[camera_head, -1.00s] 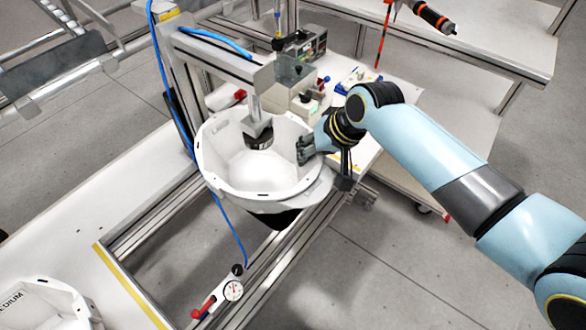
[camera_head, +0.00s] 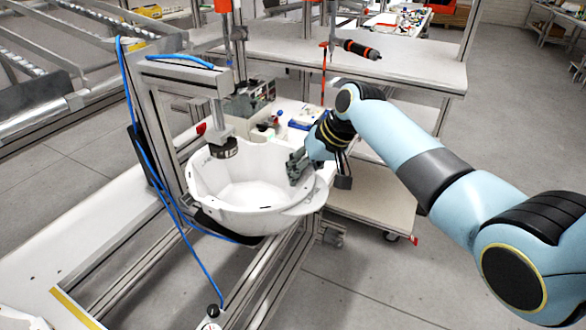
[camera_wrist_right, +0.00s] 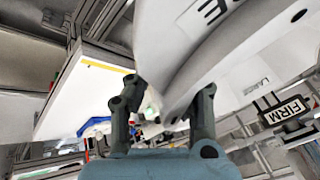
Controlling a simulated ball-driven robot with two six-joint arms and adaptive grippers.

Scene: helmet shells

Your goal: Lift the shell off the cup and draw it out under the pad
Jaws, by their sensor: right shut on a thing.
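The white helmet shell (camera_head: 250,215) is bowl-shaped with its open side up, and it fills the top of the right wrist view (camera_wrist_right: 205,55). My right gripper (camera_head: 300,168) is shut on its right rim; in the wrist view the two fingers (camera_wrist_right: 165,100) straddle the rim. The dark round pad (camera_head: 224,150) hangs from the press arm above the shell's back left part; its FIRM label (camera_wrist_right: 285,111) shows in the wrist view. A dark curved piece (camera_head: 220,230), apparently the cup, shows under the shell's lower left. I cannot tell whether they touch. My left gripper is not in view.
The press post (camera_head: 150,120) with a blue hose stands left of the shell. A white bench (camera_head: 90,235) with a yellow stripe runs along the left. A low white cart (camera_head: 375,205) stands behind my right arm. Open floor (camera_head: 390,285) lies at the front right.

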